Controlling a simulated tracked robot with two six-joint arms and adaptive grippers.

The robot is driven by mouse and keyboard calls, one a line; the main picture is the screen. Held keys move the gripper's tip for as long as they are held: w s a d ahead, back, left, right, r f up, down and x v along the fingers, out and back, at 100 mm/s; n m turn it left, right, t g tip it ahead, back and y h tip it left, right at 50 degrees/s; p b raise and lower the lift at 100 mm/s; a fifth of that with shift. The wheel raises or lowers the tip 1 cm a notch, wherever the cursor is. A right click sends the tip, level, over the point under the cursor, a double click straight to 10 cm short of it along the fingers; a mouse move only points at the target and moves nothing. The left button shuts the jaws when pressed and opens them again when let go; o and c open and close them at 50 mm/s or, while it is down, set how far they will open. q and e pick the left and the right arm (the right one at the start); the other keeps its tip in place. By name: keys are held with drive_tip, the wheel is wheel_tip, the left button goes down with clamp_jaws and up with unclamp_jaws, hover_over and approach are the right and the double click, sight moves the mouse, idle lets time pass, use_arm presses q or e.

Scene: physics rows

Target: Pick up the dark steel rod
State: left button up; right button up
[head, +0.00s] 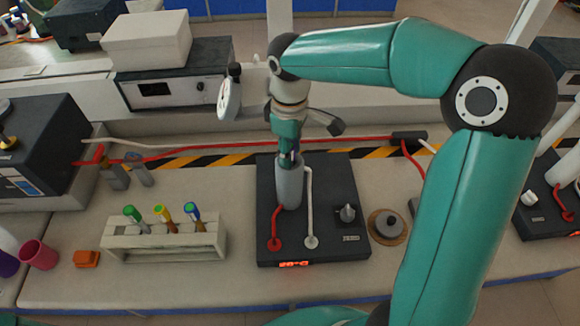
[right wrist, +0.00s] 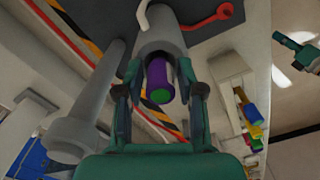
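My right gripper (head: 287,143) is over a grey upright cylinder (head: 289,188) on a black box (head: 330,235). In the right wrist view, the fingers of this gripper (right wrist: 160,88) stand apart on either side of a short purple piece with a green end (right wrist: 160,80) at the mouth of the grey cylinder (right wrist: 160,40). Gaps show between the fingers and this piece. Whether it belongs to the dark steel rod I cannot tell; no plain dark rod shows. A teal and dark part (right wrist: 298,50) at the right edge may be my left gripper, too small to read.
A white rack (head: 165,241) with several colour-capped pieces stands left of the black box. Red and white leads and a knob (head: 347,213) are close to the cylinder. A round disc (head: 387,226) lies on the right.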

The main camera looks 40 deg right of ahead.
clamp_jaws()
drive_tip(key=shift+r, duration=0.1)
drive_tip(key=shift+w+r, duration=0.1)
drive_tip(key=shift+r, duration=0.7)
wheel_tip(320, 180, up, 18)
drive_tip(key=p, duration=0.1)
drive_tip(key=shift+r, duration=0.15)
drive_tip(key=shift+c, duration=1.2)
unclamp_jaws()
clamp_jaws()
